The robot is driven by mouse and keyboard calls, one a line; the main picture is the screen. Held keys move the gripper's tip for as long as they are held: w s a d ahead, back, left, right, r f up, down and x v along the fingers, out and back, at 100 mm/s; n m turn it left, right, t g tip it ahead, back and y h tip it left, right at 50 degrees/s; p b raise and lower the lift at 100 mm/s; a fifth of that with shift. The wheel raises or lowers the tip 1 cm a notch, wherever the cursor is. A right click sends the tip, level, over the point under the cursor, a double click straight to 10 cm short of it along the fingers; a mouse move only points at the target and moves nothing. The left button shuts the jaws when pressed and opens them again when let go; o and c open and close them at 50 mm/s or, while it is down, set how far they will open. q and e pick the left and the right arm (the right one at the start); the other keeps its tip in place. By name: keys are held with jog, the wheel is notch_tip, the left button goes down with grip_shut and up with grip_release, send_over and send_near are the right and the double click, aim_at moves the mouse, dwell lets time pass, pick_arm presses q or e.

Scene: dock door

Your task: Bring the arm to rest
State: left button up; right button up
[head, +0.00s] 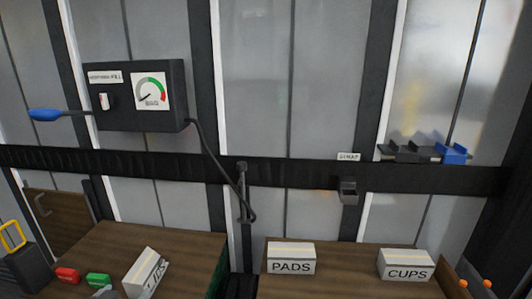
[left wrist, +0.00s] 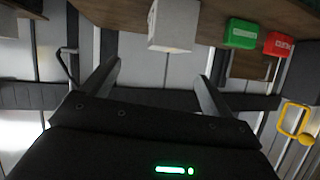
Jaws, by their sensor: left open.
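My left gripper (left wrist: 160,70) shows in the left wrist view, its two dark fingers spread wide with nothing between them. The white box (left wrist: 173,25), the green box (left wrist: 240,33) and the red box (left wrist: 279,44) appear beyond the fingers, apart from them. That view looks upside down, with the wooden surface along its top. I cannot clearly make out either gripper in the head view. My right gripper is not in view.
A dark gauge box (head: 135,95) with a blue-ended lever (head: 46,114) hangs on the wall. A black rail (head: 290,173) crosses below it. White boxes marked PADS (head: 291,258) and CUPS (head: 406,264) stand on the right-hand wooden surface. A yellow handle (head: 12,236) rises at lower left.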

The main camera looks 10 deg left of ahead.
pick_arm(q)
jog(key=s+d+f+m+g+h, duration=0.2)
jog(key=s+d+f+g, duration=0.35)
jog(key=s+d, duration=0.45)
jog(key=s+d+f+m+g+h, duration=0.1)
jog(key=s+d+f+g, duration=0.3)
jog(key=s+d+f, duration=0.6)
jog(key=s+a+f+g, duration=0.1)
jog(key=s+f, duration=0.1)
jog(key=f, duration=0.9)
jog(key=s+a+f, duration=0.1)
jog(key=f, duration=1)
jog(key=s+a+f+g, duration=0.1)
jog(key=s+a+f, duration=0.3)
jog(key=s+f, duration=1.2)
jog(key=shift+s+f+m+p, duration=0.25)
jog(key=shift+s+m+p, duration=0.05)
jog(key=shift+m+p, duration=0.1)
